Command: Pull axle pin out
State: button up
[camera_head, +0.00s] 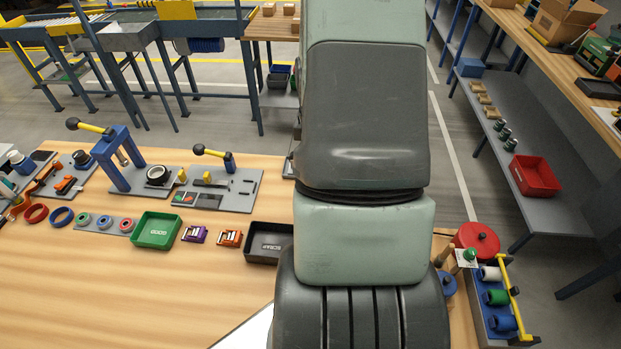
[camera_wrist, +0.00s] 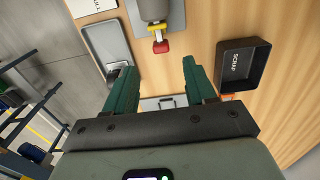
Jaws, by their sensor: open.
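My gripper (camera_wrist: 158,64) is open and empty in the wrist view, its two green fingers wide apart over the wooden table. Ahead of the fingertips, near the top edge, is a grey rounded fixture (camera_wrist: 152,10) with a yellow piece (camera_wrist: 157,27) and a red end (camera_wrist: 161,46) projecting toward me. I cannot tell for certain whether this red and yellow part is the axle pin. The fingers are apart from it. In the head view my arm covers this part of the table, and my gripper is hidden.
A black SCRAP bin (camera_wrist: 245,65) stands right of the fingers, and a grey tray (camera_wrist: 108,42) lies to the left. In the head view, a green GOOD bin (camera_head: 157,230) and lever fixtures (camera_head: 213,187) stand left. A spool rack (camera_head: 497,300) stands right. The front-left tabletop is clear.

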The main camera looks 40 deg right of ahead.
notch_tip(320, 180, down, 9)
jog(key=shift+f, duration=0.1)
jog(key=shift+c, duration=0.3)
grip_shut()
jog(key=shift+w+a, duration=0.1)
